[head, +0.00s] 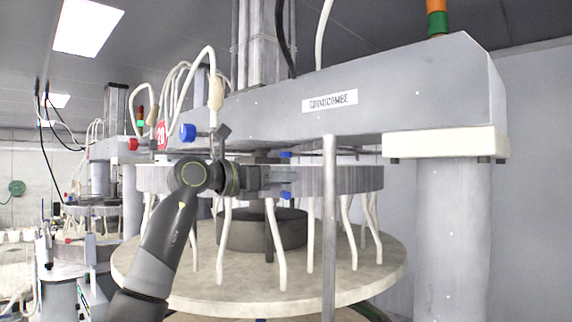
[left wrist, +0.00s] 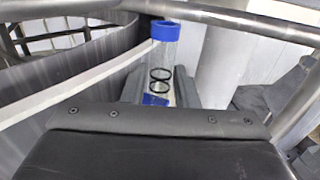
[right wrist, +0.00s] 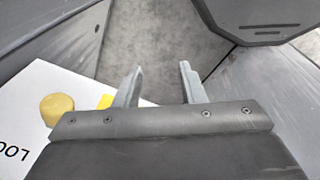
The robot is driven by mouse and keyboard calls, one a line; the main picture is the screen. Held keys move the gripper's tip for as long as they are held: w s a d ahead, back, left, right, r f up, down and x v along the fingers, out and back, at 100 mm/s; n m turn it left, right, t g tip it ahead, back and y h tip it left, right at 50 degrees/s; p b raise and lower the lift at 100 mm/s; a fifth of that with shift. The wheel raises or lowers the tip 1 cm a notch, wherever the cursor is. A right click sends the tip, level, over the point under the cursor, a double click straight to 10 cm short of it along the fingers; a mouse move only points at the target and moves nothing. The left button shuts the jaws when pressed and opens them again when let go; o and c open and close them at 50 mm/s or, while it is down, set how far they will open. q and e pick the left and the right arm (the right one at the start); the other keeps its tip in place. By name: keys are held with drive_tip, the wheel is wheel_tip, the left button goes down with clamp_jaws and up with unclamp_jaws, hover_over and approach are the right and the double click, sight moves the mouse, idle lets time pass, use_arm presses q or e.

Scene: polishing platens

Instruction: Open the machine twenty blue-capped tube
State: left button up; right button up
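The near machine carries a red tag "20" (head: 161,135) on its grey housing. A clear blue-capped tube (left wrist: 164,55) with black rings stands upright in the left wrist view, with a blue part lower down between the fingers. In the head view its blue ends show above (head: 286,154) and below my left gripper (head: 284,181), beside the grey ring (head: 350,178). My left gripper's fingers (left wrist: 160,88) lie close on both sides of the tube and appear shut on it. My right gripper (right wrist: 161,85) is open and empty. It is hidden in the head view.
A round pale platen (head: 180,285) lies under the ring, with white hoses hanging between. A vertical grey post (head: 329,250) stands right of my left gripper. A blue knob (head: 188,132) is on the housing. The right wrist view shows a white sign (right wrist: 30,95) with a yellow round piece (right wrist: 57,108).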

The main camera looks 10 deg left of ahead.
use_arm(q)
drive_tip(key=shift+x, duration=0.85)
use_arm(e)
drive_tip(key=shift+w+r, duration=0.1)
drive_tip(key=shift+r, duration=0.35)
drive_tip(key=shift+a, duration=0.2)
use_arm(q)
clamp_jaws()
use_arm(e)
drive_tip(key=shift+a, duration=0.15)
use_arm(q)
drive_tip(key=shift+d+m+g+y, duration=0.4)
drive_tip(key=shift+g+y, duration=0.2)
drive_tip(key=shift+y, duration=0.2)
drive_tip(key=shift+w+d+f+m+g+y, duration=0.2)
drive_tip(key=shift+d+m+g+y, duration=0.1)
drive_tip(key=shift+g+y, duration=0.55)
drive_tip(key=shift+w+d+f+m+g+y, duration=0.15)
drive_tip(key=shift+d+m+g+y, duration=0.3)
drive_tip(key=shift+y, duration=0.6)
use_arm(e)
drive_tip(key=shift+d, duration=0.3)
use_arm(q)
drive_tip(key=shift+a, duration=0.15)
